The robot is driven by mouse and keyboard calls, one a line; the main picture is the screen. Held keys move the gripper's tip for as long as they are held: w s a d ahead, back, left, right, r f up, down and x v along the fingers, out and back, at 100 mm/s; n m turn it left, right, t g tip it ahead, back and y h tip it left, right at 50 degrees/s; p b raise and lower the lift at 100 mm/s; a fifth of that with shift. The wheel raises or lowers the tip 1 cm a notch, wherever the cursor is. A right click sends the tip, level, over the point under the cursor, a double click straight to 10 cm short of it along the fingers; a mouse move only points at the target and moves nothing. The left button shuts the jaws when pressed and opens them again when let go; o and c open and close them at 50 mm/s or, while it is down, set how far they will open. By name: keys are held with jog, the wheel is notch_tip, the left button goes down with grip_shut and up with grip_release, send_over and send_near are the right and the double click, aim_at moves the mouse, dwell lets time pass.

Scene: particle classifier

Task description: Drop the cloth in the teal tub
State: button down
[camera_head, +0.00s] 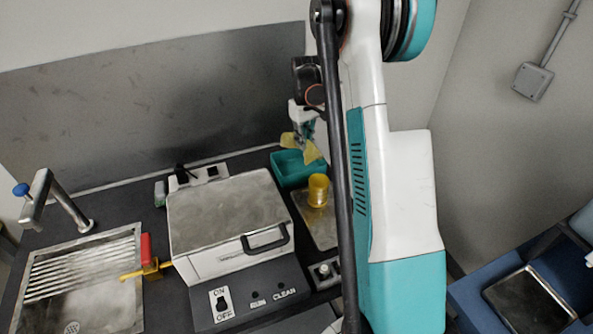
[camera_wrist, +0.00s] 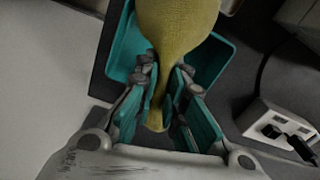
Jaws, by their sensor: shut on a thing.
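The yellow cloth (camera_head: 311,151) hangs from my gripper (camera_head: 303,128) in the head view. In the wrist view the cloth (camera_wrist: 178,35) is pinched between the fingertips of my gripper (camera_wrist: 165,82) and bunches narrow there. The teal tub (camera_head: 290,178) stands at the back of the counter, below the gripper and cloth. In the wrist view the tub (camera_wrist: 222,62) shows behind and beneath the cloth, which hides much of its inside. The cloth appears above the tub; the exact height gap is hard to tell.
A white machine with a metal lid (camera_head: 228,212) and black handle stands left of the tub. A yellow cup (camera_head: 318,190) stands on a metal plate in front of the tub. A sink (camera_head: 85,285) is at far left. A power socket (camera_wrist: 268,122) shows in the wrist view.

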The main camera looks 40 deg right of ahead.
notch_tip(320, 180, down, 3)
jog(key=shift+r+b, duration=0.2)
jog(key=shift+b, duration=0.3)
jog(key=c, duration=1.6)
grip_release()
jog(key=shift+o, duration=0.6)
jog(key=o, duration=0.5)
jog(key=o, duration=0.5)
